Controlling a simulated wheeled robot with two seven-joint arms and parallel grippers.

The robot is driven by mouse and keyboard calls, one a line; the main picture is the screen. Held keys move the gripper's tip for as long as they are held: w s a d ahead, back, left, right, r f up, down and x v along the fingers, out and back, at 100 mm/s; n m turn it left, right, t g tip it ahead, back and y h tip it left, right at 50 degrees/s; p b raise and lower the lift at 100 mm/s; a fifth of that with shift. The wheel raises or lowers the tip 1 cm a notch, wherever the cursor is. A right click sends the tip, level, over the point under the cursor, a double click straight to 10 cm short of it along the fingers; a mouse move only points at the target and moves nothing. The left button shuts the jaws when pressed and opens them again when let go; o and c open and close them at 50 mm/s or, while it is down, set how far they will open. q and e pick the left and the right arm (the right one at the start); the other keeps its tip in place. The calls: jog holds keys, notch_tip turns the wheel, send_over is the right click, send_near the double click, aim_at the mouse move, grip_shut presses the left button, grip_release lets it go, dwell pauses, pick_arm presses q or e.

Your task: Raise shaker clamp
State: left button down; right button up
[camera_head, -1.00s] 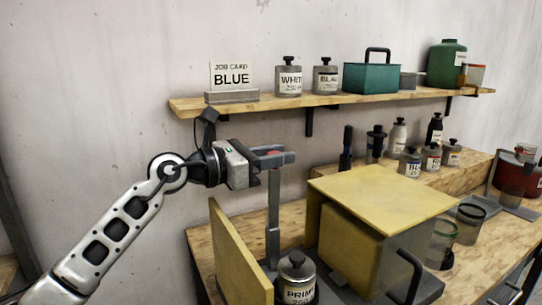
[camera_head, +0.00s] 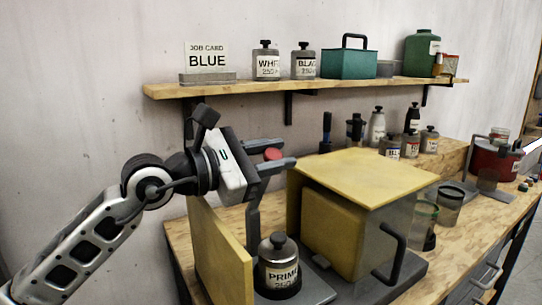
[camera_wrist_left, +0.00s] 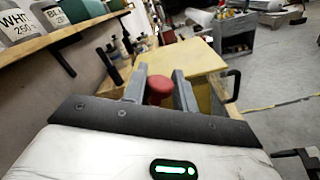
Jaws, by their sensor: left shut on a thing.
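The shaker clamp shows in the head view as a red knob (camera_head: 272,154) above a grey upright post (camera_head: 252,222). My left gripper (camera_head: 274,157) is shut on the red knob, with a finger on either side of it. The wrist view shows the red knob (camera_wrist_left: 158,88) between the two grey fingers. A can labelled PRIMER (camera_head: 281,270) stands upright below, in front of the post, on a grey base. The yellow box-shaped machine (camera_head: 345,235) is just right of it, and a yellow panel (camera_head: 218,248) stands at its left. My right gripper is out of view.
A wooden shelf (camera_head: 160,91) above holds a BLUE job card (camera_head: 207,58), labelled cans, a teal box (camera_head: 349,64) and a green jug (camera_head: 420,53). Several bottles and jars stand behind and right of the machine on the bench (camera_head: 462,218). A black handle (camera_head: 398,250) sticks out in front.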

pick_arm(q)
jog(key=c, duration=1.2)
grip_release()
jog(key=shift+o, duration=0.2)
